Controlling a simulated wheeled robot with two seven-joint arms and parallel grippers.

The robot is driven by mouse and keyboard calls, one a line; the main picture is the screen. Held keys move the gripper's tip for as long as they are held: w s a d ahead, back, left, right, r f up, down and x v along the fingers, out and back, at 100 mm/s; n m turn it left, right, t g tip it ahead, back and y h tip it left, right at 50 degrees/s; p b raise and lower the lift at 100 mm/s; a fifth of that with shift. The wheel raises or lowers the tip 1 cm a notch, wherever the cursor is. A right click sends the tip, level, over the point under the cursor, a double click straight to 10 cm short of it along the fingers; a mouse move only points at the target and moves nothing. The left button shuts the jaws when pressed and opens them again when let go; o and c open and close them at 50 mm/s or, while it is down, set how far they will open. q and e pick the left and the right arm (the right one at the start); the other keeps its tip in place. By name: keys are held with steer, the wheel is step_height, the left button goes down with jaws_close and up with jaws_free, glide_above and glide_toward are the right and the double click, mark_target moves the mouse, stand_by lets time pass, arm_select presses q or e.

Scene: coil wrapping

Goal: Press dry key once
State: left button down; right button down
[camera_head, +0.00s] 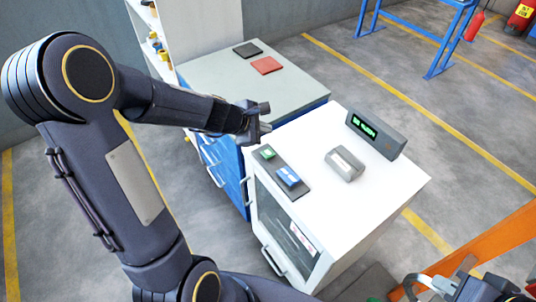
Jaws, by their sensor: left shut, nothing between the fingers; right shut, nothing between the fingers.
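A dark key panel (281,171) lies on the left part of a white cabinet's top (375,190). A grey display unit (376,134) with green text stands at the back of the top. My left gripper (264,117) is shut and empty, above the cabinet's back left edge, beyond the green key and apart from it. My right gripper (440,286) is at the bottom right edge, partly cut off, away from the panel.
A grey block (344,164) sits on the white top right of the keys. Behind is a blue cabinet with a grey top (225,75), bearing a red pad (266,65) and a black pad (247,49). An orange beam (490,240) is at lower right.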

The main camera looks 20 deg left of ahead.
mark_target(265, 154)
arm_select(q)
step_height(265, 154, down, 7)
steer(key=b, duration=0.6)
steer(key=shift+f, duration=0.15)
stand_by(1.5)
steer(key=shift+f+b, duration=0.4)
steer(key=shift+b, duration=0.2)
steer(key=shift+f+b, duration=0.6)
stand_by(0.5)
steer(key=shift+r, duration=0.15)
steer(key=shift+r+p, duration=0.9)
steer(key=shift+p, duration=0.05)
step_height(265, 154, up, 5)
steer(key=p, duration=0.5)
